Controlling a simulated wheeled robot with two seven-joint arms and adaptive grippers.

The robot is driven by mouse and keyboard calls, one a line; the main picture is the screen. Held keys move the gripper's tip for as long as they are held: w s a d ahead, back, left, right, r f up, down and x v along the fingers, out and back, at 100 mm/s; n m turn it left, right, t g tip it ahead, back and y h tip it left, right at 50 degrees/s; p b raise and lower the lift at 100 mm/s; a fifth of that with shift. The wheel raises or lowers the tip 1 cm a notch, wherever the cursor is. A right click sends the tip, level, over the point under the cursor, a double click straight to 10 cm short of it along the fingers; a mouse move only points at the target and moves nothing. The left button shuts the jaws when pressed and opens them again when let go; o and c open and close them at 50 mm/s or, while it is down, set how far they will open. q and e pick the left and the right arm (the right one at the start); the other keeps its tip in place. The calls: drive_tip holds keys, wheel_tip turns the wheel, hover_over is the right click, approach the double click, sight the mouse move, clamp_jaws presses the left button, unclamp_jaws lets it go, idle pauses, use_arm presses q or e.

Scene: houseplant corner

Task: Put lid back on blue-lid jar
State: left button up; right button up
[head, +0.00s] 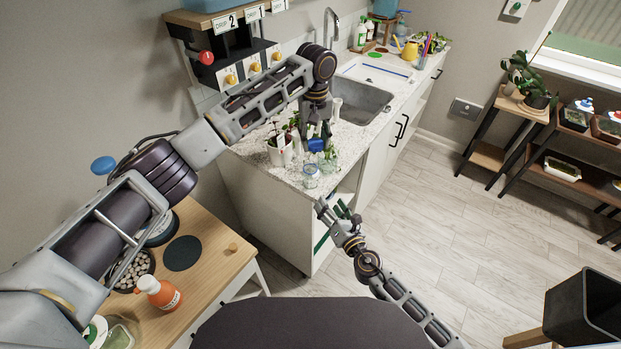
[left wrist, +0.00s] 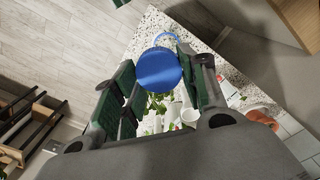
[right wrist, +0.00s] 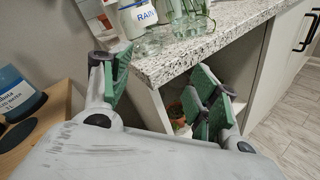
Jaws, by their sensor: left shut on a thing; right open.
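A round blue lid (left wrist: 158,69) sits between the fingers of my left gripper (head: 318,132), which is shut on it above the counter's near end. The lid also shows in the head view (head: 316,145). A clear glass jar (head: 311,178) stands on the counter near the corner, below and slightly left of the lid, apart from it. In the right wrist view, clear glassware (right wrist: 190,24) stands by the counter edge; I cannot tell which piece matches the lid. My right gripper (head: 337,211) is open and empty, beside the counter's front edge and lower than its top.
Potted seedlings (head: 278,148) crowd the counter left of the lid. A container labelled RAIN (right wrist: 138,17) stands behind the glassware. The speckled counter (head: 255,157) ends at a corner above an open cabinet (right wrist: 172,98). The sink (head: 358,100) lies beyond.

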sight(314, 179)
use_arm(q)
drive_tip(key=shift+a+f+n, duration=0.4)
drive_tip(key=shift+a+n, duration=0.3)
drive_tip(key=shift+n, duration=0.2)
use_arm(e)
drive_tip(key=shift+s+a+r+n+t+y, duration=0.15)
drive_tip(key=shift+a+r+n, duration=0.1)
drive_tip(key=shift+r+n, duration=0.7)
drive_tip(key=shift+w+a+r+n+t+y, duration=0.1)
drive_tip(key=shift+a+r+n+y, duration=0.3)
drive_tip(key=shift+n, duration=0.85)
drive_tip(key=shift+s+a+r+n+t+h, duration=0.1)
drive_tip(key=shift+a+r+n, duration=0.05)
drive_tip(key=shift+r+n, duration=0.85)
drive_tip(key=shift+f, duration=0.1)
drive_tip(key=shift+x, duration=6)
drive_tip(key=c, duration=1.2)
use_arm(q)
drive_tip(key=shift+f, duration=2.55)
